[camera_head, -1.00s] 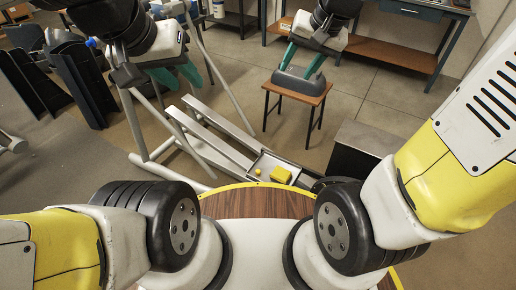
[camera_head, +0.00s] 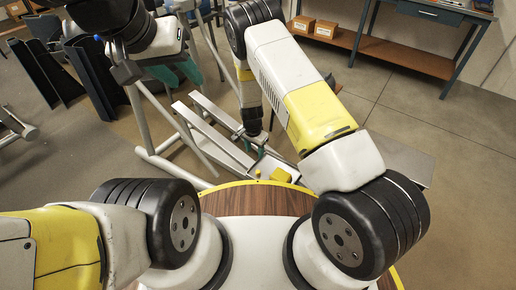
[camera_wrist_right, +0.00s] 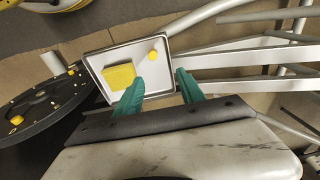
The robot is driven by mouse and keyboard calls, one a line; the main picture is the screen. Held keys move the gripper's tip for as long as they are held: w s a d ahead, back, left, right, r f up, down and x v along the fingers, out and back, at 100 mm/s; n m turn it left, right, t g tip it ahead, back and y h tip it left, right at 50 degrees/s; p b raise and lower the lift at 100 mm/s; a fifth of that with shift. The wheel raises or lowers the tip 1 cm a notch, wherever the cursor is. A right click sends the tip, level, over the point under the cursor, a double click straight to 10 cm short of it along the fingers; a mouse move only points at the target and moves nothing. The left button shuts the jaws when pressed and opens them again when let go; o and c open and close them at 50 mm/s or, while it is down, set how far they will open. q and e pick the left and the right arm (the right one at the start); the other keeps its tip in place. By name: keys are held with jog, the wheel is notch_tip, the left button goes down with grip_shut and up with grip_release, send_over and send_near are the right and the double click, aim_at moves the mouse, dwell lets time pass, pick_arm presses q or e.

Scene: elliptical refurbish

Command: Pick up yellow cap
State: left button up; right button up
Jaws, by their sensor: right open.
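The small round yellow cap (camera_wrist_right: 153,55) lies in a shallow light tray (camera_wrist_right: 167,88), near its upper right corner in the right wrist view. A larger yellow block (camera_wrist_right: 119,77) lies left of it in the same tray. My right gripper (camera_wrist_right: 160,76) is open and empty, its green fingers apart. The cap shows beyond and between the fingertips, not touching them. In the head view my right gripper (camera_head: 250,146) is by the tray (camera_head: 271,163), largely hidden by its own wrist. My left gripper (camera_head: 176,76) hangs open at the upper left, away from the tray.
Grey metal rails (camera_head: 210,135) run up to the tray. A round black plate (camera_wrist_right: 45,112) with yellow bits stands left of the tray in the right wrist view. A wooden table edge (camera_head: 225,200) lies in front. A workbench (camera_head: 400,55) stands at the back right.

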send_near(258, 172)
jog(key=shift+h, duration=0.3)
jog(key=f, duration=0.2)
jog(key=w+f, duration=0.1)
jog(key=f, duration=0.5)
jog(key=shift+w+f, duration=0.1)
jog(key=shift+w, duration=0.15)
jog(key=shift+c, duration=0.3)
grip_shut()
